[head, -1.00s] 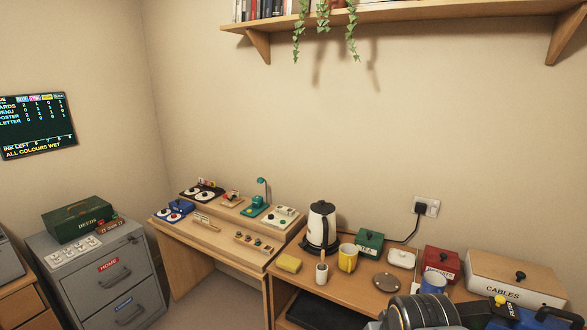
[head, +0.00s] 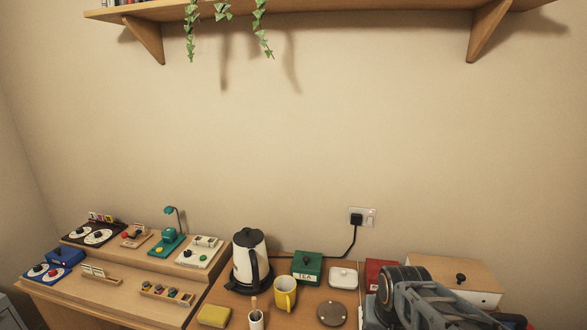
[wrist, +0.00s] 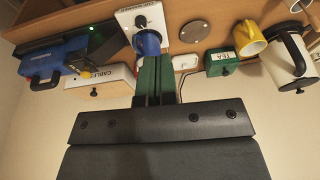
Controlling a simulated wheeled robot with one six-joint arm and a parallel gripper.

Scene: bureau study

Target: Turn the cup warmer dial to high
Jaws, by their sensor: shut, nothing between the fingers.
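The cup warmer (wrist: 127,22) is a white unit in the wrist view, which shows the counter upside down. Its small dark dial (wrist: 140,20) sits on the white face; I cannot read its setting. A blue mug (wrist: 148,43) stands at the warmer's wall-side end. My gripper (wrist: 155,60) has its green fingers together and empty. The fingertips appear close to the mug in the picture, apart from the dial; how far above I cannot tell. In the head view my arm covers the warmer and mug, and the fingers are not visible.
A blue case (wrist: 60,62) and a CABLES box (head: 455,275) stand near the warmer. A red box (head: 374,270), white dish (head: 343,277), green TEA box (head: 307,266), yellow mug (head: 285,292) and kettle (head: 249,258) line the counter. A round brown coaster (head: 332,313) lies in front.

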